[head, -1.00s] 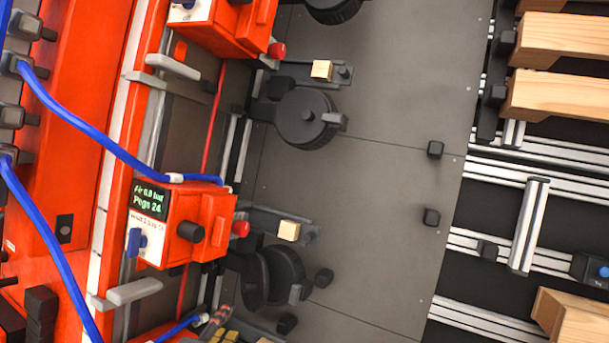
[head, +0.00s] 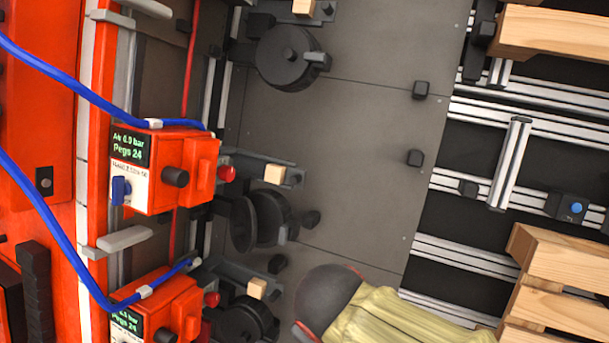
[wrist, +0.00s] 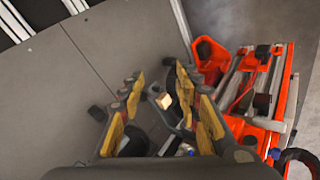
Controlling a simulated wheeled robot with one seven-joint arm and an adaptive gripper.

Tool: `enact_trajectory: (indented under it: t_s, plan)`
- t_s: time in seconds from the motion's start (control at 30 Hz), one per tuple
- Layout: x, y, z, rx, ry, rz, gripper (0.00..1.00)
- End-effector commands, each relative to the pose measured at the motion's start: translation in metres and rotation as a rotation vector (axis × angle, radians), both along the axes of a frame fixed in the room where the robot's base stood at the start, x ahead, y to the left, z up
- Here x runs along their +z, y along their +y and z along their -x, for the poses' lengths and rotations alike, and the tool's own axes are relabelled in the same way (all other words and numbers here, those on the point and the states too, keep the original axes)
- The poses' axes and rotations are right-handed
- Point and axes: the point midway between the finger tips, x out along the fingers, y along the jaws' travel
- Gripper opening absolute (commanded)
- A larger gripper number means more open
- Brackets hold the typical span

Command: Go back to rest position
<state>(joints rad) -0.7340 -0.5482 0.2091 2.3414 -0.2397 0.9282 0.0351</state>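My gripper (wrist: 157,78) shows in the wrist view with its two yellow-padded fingers spread apart. A small pale wooden block (wrist: 163,101) appears between the fingers in that view, beside a dark round part. No finger visibly touches it, and its distance from the fingers cannot be told. In the head view, part of my arm in a pale yellow sleeve is at the bottom, over the grey floor plates. The gripper itself does not show in the head view.
Orange peg units (head: 176,168) with blue hoses line the left. Dark round fixtures (head: 288,58) and small wooden blocks (head: 275,174) stand beside them. Grey plates (head: 350,140) in the middle are mostly clear. Wooden pallets (head: 556,32) and aluminium rails (head: 510,162) are at right.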

Motion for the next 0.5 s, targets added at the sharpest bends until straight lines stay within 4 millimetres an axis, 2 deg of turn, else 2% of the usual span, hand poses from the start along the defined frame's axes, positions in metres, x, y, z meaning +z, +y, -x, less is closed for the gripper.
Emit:
enact_trajectory:
  t_s: [0.03, 0.3, 0.5]
  plan:
    - [0.005, -0.013, -0.001, -0.067, 0.001, -0.044, 0.33]
    - [0.028, -0.067, -0.003, -0.389, -0.032, -0.240, 0.33]
    - [0.049, -0.116, -0.006, -0.597, -0.115, -0.304, 0.33]
